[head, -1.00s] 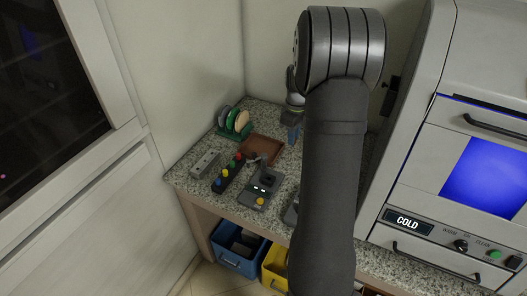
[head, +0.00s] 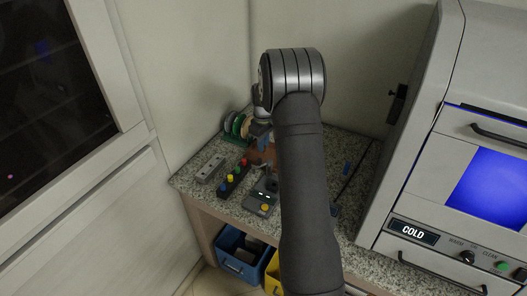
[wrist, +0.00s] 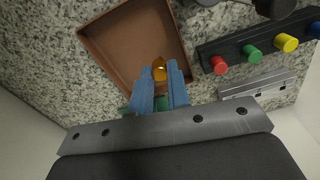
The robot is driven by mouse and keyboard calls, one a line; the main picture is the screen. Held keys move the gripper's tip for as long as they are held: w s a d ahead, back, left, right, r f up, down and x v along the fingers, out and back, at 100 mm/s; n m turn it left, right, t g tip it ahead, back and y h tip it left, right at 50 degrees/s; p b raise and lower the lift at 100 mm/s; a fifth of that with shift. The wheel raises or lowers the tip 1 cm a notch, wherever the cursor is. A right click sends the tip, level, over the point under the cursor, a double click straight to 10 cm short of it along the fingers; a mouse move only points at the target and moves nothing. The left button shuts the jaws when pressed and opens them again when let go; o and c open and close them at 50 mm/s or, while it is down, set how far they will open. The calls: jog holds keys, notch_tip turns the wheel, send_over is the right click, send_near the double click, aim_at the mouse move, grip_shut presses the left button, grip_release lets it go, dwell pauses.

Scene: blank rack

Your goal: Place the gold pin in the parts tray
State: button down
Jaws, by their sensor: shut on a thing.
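My gripper (wrist: 160,82) has blue fingers and is shut on the gold pin (wrist: 159,70), whose end shows between the fingertips in the wrist view. The parts tray (wrist: 122,45) is a shallow, empty-looking brown tray. The pin and fingertips appear over the tray's interior near its lower right corner; I cannot tell their height above it. In the head view the tray (head: 258,158) is partly hidden by my arm, and the gold pin cannot be made out.
A dark rack with coloured pins (head: 233,178) and a grey rack (head: 210,168) stand beside the tray. Upright discs (head: 236,125) stand behind it. A device with a yellow button (head: 263,195) is in front. A large machine (head: 430,180) stands to the right.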

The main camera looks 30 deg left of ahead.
jog(key=shift+f, duration=1.85)
jog(key=shift+f, duration=0.1)
jog(key=c, duration=1.4)
grip_release()
jog(key=shift+f, duration=0.1)
jog(key=shift+o, duration=0.2)
notch_tip(320, 180, up, 12)
jog(key=shift+r, duration=0.2)
jog(key=shift+f, duration=4.15)
